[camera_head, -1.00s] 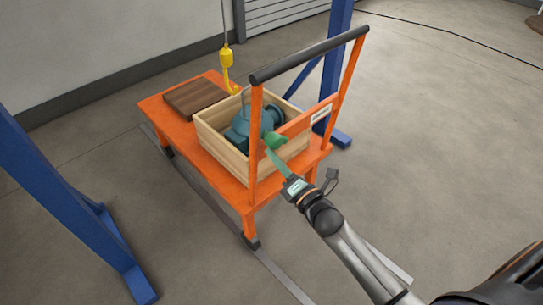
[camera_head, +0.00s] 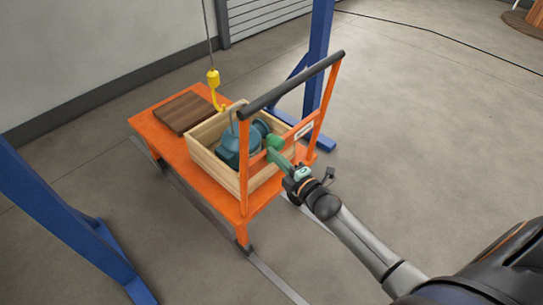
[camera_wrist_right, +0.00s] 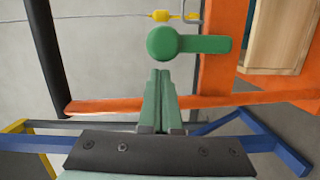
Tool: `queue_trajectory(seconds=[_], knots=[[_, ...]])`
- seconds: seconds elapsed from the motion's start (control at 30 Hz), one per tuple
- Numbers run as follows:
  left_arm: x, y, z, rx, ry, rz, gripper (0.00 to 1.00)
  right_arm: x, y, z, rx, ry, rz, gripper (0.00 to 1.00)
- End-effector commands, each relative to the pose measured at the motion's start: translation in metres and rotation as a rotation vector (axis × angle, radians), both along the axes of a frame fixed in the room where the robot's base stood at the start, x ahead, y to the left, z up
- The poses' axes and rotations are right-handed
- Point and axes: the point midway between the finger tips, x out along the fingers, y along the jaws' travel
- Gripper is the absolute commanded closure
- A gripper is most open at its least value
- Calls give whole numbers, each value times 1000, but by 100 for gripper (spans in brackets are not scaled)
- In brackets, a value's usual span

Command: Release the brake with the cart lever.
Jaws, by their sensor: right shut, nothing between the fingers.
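The orange cart (camera_head: 238,205) stands with its dark push bar (camera_head: 290,84) nearest me. A green lever (camera_head: 275,142) with a round end sits at the cart's near side, by the orange crosspiece below the push bar. In the right wrist view the lever (camera_wrist_right: 205,45) lies sideways, its round end at left. My right gripper (camera_head: 273,153) is shut and empty, its fingertips beside the lever's round end. In the right wrist view the gripper (camera_wrist_right: 163,72) points at that round end; I cannot tell whether they touch. My left gripper is out of view.
A wooden crate (camera_head: 214,171) with a blue-green pump (camera_head: 234,148) rests on the cart beside a brown board (camera_head: 184,112). A yellow hook (camera_head: 213,80) hangs above. Blue posts (camera_head: 318,60) stand on both sides. Floor rails run under the cart.

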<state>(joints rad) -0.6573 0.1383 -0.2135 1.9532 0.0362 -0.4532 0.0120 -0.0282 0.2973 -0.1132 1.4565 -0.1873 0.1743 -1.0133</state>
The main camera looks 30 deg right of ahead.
Motion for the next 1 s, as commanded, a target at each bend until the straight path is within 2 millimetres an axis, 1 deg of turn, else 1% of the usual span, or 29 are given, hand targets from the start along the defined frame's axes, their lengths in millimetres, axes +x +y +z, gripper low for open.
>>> queue_trajectory(seconds=[0.1, 0.33, 1.0], knots=[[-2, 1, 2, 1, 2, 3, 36, 2, -5, 3, -1, 1, -1, 100], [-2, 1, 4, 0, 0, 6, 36, 3, -8, 3, -3, -1, -1, 100], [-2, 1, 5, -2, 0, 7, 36, 4, -8, 4, -4, -2, 0, 100]])
